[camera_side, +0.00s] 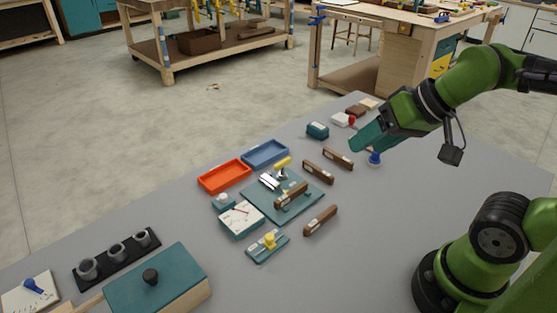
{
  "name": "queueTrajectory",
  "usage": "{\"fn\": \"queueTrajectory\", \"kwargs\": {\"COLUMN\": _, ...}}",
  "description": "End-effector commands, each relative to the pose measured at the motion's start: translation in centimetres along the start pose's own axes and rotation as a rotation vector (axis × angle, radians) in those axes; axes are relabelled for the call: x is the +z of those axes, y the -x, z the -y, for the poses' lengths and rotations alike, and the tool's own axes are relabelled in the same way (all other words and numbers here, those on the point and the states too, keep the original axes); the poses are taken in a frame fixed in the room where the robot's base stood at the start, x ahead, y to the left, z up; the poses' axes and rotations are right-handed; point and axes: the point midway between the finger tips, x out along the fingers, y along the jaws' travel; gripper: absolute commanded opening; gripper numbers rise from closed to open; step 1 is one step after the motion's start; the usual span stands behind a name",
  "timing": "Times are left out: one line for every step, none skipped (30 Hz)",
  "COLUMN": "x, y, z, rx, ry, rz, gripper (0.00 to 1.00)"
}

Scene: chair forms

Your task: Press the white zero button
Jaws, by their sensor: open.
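The clearest candidate for the white zero button (222,197) is a small white cap on a teal block, left of the middle of the table. Its marking is too small to read. Just in front of it stands a teal box with a white dial face (241,217). My gripper (362,145) is open, with teal fingers, over the right part of the table. It is well to the right of the white cap and apart from it. No object shows between the fingers, though their gap is hard to see from here.
A blue knob (375,158) stands close by my gripper. Orange (224,176) and blue (265,154) trays lie at the back. A teal board (310,197) bears brown-handled parts. Brown bars lie nearby. A teal box with a dark knob (160,280) stands front left.

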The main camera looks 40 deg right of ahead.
Motion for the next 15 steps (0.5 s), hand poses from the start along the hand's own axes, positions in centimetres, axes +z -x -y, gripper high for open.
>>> {"fn": "queueTrajectory", "kwargs": {"x": 0.00, "y": 0.00, "z": 0.00, "rx": 0.000, "ry": 0.000, "rz": 0.000, "gripper": 0.50}}
{"fn": "queueTrajectory", "kwargs": {"x": 0.00, "y": 0.00, "z": 0.00, "rx": 0.000, "ry": 0.000, "rz": 0.000, "gripper": 0.45}}
{"fn": "queueTrajectory", "kwargs": {"x": 0.00, "y": 0.00, "z": 0.00, "rx": 0.000, "ry": 0.000, "rz": 0.000, "gripper": 0.39}}
{"fn": "queueTrajectory", "kwargs": {"x": 0.00, "y": 0.00, "z": 0.00, "rx": 0.000, "ry": 0.000, "rz": 0.000, "gripper": 0.34}}
{"fn": "queueTrajectory", "kwargs": {"x": 0.00, "y": 0.00, "z": 0.00, "rx": 0.000, "ry": 0.000, "rz": 0.000, "gripper": 0.30}}
{"fn": "queueTrajectory", "kwargs": {"x": 0.00, "y": 0.00, "z": 0.00, "rx": 0.000, "ry": 0.000, "rz": 0.000, "gripper": 0.24}}
{"fn": "queueTrajectory", "kwargs": {"x": 0.00, "y": 0.00, "z": 0.00, "rx": 0.000, "ry": 0.000, "rz": 0.000, "gripper": 0.19}}
{"fn": "queueTrajectory", "kwargs": {"x": 0.00, "y": 0.00, "z": 0.00, "rx": 0.000, "ry": 0.000, "rz": 0.000, "gripper": 0.14}}
{"fn": "queueTrajectory", "kwargs": {"x": 0.00, "y": 0.00, "z": 0.00, "rx": 0.000, "ry": 0.000, "rz": 0.000, "gripper": 0.08}}
{"fn": "queueTrajectory", "kwargs": {"x": 0.00, "y": 0.00, "z": 0.00, "rx": 0.000, "ry": 0.000, "rz": 0.000, "gripper": 0.04}}
{"fn": "queueTrajectory", "kwargs": {"x": 0.00, "y": 0.00, "z": 0.00, "rx": 0.000, "ry": 0.000, "rz": 0.000, "gripper": 0.00}}
{"fn": "queueTrajectory", "kwargs": {"x": 0.00, "y": 0.00, "z": 0.00, "rx": 0.000, "ry": 0.000, "rz": 0.000, "gripper": 0.00}}
{"fn": "queueTrajectory", "kwargs": {"x": 0.00, "y": 0.00, "z": 0.00, "rx": 0.000, "ry": 0.000, "rz": 0.000, "gripper": 0.00}}
{"fn": "queueTrajectory", "kwargs": {"x": 0.00, "y": 0.00, "z": 0.00, "rx": 0.000, "ry": 0.000, "rz": 0.000, "gripper": 0.00}}
{"fn": "queueTrajectory", "kwargs": {"x": 0.00, "y": 0.00, "z": 0.00, "rx": 0.000, "ry": 0.000, "rz": 0.000, "gripper": 0.00}}
